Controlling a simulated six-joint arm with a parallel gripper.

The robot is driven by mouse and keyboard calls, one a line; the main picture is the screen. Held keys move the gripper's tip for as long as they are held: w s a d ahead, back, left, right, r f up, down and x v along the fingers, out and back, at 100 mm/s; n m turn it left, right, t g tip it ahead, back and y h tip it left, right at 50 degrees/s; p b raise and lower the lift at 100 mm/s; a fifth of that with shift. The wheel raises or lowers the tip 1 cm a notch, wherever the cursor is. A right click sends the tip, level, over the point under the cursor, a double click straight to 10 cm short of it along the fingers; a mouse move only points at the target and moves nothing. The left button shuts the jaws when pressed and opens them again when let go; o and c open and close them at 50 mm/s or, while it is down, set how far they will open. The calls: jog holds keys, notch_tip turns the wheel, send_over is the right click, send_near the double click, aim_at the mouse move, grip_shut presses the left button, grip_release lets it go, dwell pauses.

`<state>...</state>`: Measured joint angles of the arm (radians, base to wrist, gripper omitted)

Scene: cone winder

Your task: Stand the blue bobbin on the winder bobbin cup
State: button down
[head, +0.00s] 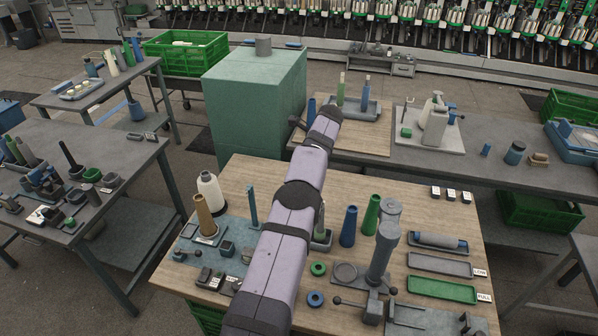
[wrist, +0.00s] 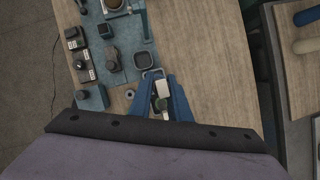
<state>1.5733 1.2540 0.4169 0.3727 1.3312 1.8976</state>
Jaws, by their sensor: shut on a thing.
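My gripper shows in the wrist view (wrist: 160,78) as two blue fingers. They are closed in on a small white and dark thing (wrist: 162,88) whose identity I cannot make out. In the head view my own arm hides the gripper. A blue tapered bobbin (head: 348,226) stands upright on the wooden table, right of my arm, beside a green one (head: 371,215). A blue-grey plate (wrist: 125,35), which may belong to the winder, lies below the gripper with a square cup (wrist: 145,60) on it. I cannot tell which part is the bobbin cup.
A tan cone (head: 205,216), a white yarn cone (head: 211,190) and a thin blue post (head: 252,205) stand left of my arm. Another blue cone (head: 311,107) stands at the back.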

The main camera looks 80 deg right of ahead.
jog(key=shift+r, duration=0.2)
dwell(0.3)
jog(key=w+a+f+m+h+b, duration=0.1)
jog(key=w+f+m+b, duration=0.3)
jog(key=w+f, duration=0.5)
jog(key=shift+a+f+g+h, duration=0.3)
jog(key=shift+a+f+g, duration=0.1)
jog(key=shift+a+f, duration=0.4)
jog(key=shift+w+p, duration=0.15)
jog(key=shift+p, duration=0.35)
dwell(1.0)
jog(key=shift+f, duration=0.25)
dwell(0.4)
jog(key=shift+f+b, duration=0.8)
jog(key=shift+f, duration=0.55)
